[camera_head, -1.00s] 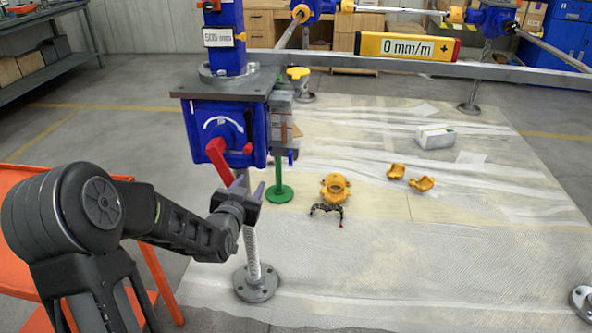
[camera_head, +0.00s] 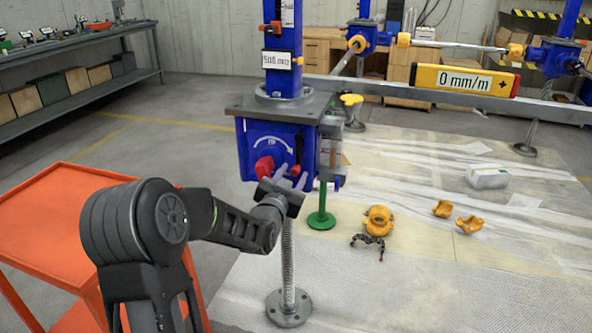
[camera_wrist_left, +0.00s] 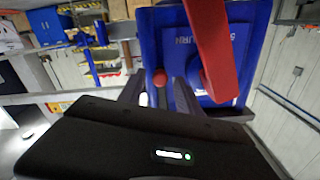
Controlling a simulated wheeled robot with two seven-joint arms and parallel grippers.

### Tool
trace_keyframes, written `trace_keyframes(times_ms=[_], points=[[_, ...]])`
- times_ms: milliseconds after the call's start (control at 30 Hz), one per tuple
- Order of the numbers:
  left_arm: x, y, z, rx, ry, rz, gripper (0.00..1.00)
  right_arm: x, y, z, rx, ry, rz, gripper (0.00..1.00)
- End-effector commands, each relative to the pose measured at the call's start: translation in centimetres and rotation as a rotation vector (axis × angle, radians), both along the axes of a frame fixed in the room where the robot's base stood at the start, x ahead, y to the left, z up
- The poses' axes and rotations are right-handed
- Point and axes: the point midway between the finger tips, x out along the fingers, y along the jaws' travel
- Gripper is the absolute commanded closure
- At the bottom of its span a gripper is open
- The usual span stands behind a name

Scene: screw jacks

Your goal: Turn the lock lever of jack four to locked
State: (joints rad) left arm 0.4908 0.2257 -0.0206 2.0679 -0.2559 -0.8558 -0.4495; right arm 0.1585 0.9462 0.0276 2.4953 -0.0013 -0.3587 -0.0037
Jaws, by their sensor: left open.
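The nearest jack has a blue gearbox (camera_head: 268,150) with a white arc scale; I cannot read which jack number it bears. A thick red lever (camera_head: 264,166) sits on its front face, and it looms large in the left wrist view (camera_wrist_left: 212,50). To its right a thin black lever with a red tip (camera_head: 296,169) hangs down; the red tip also shows in the left wrist view (camera_wrist_left: 158,79). My left gripper (camera_head: 290,182) is open just below the box, its fingers either side of the red tip. Contact cannot be told. My right gripper is not in view.
An orange cart (camera_head: 60,215) stands left of my arm. A steel beam carries a yellow level (camera_head: 464,80) reading 0 mm/m. A green-based stand (camera_head: 321,219) is behind the jack.

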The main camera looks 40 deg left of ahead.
Motion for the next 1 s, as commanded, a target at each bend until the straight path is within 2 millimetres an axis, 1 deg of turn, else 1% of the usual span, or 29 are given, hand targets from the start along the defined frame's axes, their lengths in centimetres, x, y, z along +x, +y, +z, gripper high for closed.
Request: trace_keyframes(times_ms=[33, 100, 200, 333, 533, 1000], points=[[0.8, 0.3, 0.0, 0.000, -0.001, 0.000, 0.59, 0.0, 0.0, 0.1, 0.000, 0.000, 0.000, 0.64], [1.7, 0.6, 0.0, 0.000, 0.000, -0.001, 0.59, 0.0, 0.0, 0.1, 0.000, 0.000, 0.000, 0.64], [2.5, 0.8, 0.0, 0.000, 0.000, -0.001, 0.59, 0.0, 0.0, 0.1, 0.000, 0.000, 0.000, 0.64], [2.9, 1.0, 0.0, 0.000, 0.000, 0.000, 0.59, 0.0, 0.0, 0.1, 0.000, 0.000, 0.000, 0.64], [2.9, 1.0, 0.0, 0.000, 0.000, 0.000, 0.59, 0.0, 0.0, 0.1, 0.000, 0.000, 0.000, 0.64], [2.9, 0.9, 0.0, 0.000, 0.000, -0.001, 0.98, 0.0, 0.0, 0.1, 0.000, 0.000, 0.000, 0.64]])
